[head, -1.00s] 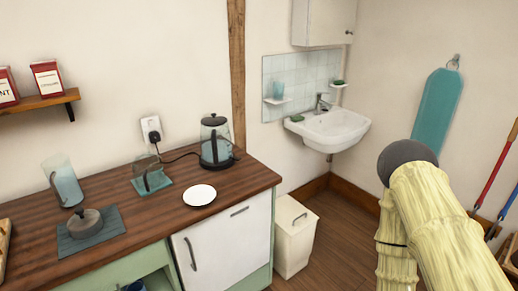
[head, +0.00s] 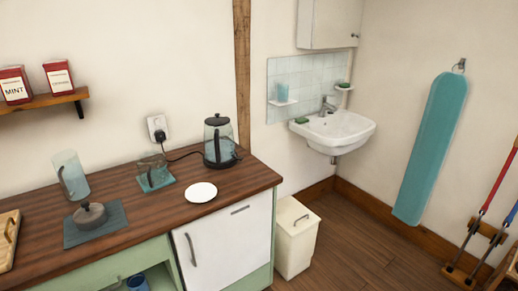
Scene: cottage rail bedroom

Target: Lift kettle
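The kettle (head: 217,143) stands upright near the back right end of the dark wooden counter. My gripper is not in view, and no part of my arm shows now.
On the counter (head: 150,212) are a white saucer (head: 201,192), a glass pot (head: 152,173) on a teal mat, a glass jug (head: 71,176), a small grey pot (head: 90,215) and a wooden board (head: 8,240). A white bin (head: 295,238) stands right of the counter.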

